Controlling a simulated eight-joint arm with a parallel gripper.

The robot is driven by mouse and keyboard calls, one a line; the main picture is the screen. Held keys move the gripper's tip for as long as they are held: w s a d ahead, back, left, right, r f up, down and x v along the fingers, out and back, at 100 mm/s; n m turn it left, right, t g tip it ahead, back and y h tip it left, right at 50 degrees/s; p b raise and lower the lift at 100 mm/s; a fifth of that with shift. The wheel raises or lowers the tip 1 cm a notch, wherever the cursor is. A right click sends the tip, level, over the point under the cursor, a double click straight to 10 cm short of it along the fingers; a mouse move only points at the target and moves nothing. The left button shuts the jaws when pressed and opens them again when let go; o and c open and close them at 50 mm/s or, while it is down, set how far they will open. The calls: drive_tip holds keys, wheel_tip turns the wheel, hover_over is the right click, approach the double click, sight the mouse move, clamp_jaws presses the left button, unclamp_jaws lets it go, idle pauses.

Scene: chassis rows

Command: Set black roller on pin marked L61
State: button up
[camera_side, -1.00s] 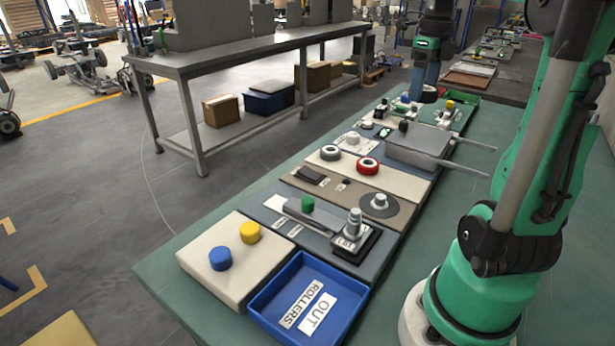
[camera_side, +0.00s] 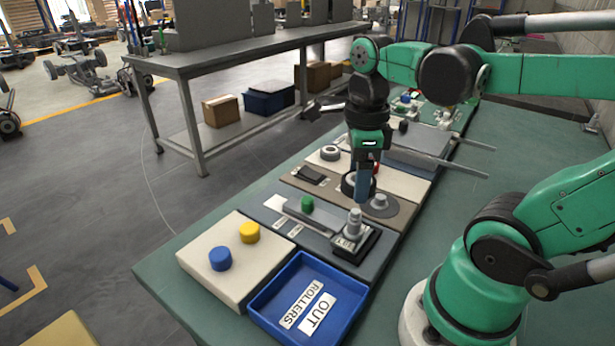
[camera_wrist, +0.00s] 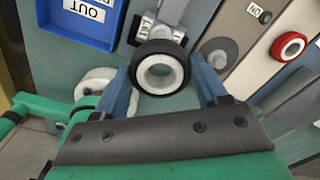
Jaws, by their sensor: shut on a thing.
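My gripper (camera_wrist: 165,95) is shut on the black roller (camera_wrist: 138,61), a black ring with a white hub, held between the blue fingertips. In the side view my gripper (camera_side: 358,192) and the black roller (camera_side: 348,186) are in the air over the middle of the row, near the grey disc. The pin (camera_side: 354,222) with the label reading L61 (camera_side: 347,244) stands upright on a dark block, bare, nearer the camera than the roller. In the wrist view this label (camera_wrist: 151,29) lies just beyond the roller, apart from it.
A blue tray (camera_side: 262,311) marked OUT ROLLERS is at the near end. A grey disc with a short pin (camera_side: 380,201) is close to my gripper. A red roller (camera_wrist: 289,46) and a grey roller (camera_side: 330,152) stand farther back. A green knob (camera_side: 307,203) is left of the pin.

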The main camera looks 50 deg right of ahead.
sight(355, 211)
drive_tip(key=shift+f, duration=4)
drive_tip(key=o, duration=1.3)
drive_tip(key=shift+r, duration=0.1)
drive_tip(key=shift+r, duration=2.75)
